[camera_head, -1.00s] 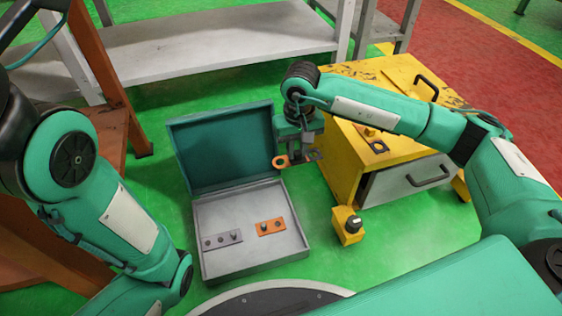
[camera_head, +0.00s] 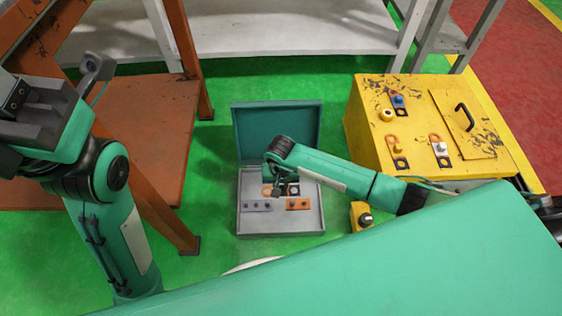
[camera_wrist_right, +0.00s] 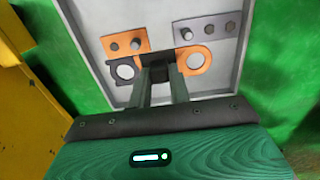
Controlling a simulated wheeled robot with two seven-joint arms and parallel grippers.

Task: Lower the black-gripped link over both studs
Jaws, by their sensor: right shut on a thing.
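The link has an orange ring (camera_wrist_right: 195,61) and a black ring (camera_wrist_right: 121,71), joined by a black middle grip (camera_wrist_right: 160,64). My right gripper (camera_wrist_right: 160,77) is shut on this grip; it also shows in the head view (camera_head: 282,189), over the open case.
The grey case (camera_head: 249,226) lies on the green floor with its teal lid (camera_head: 277,132) raised behind. A yellow cabinet (camera_head: 375,140) with more ringed links on top stands right. A small yellow box (camera_head: 360,213) is close right of the case. An orange-brown stand (camera_head: 150,130) is left.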

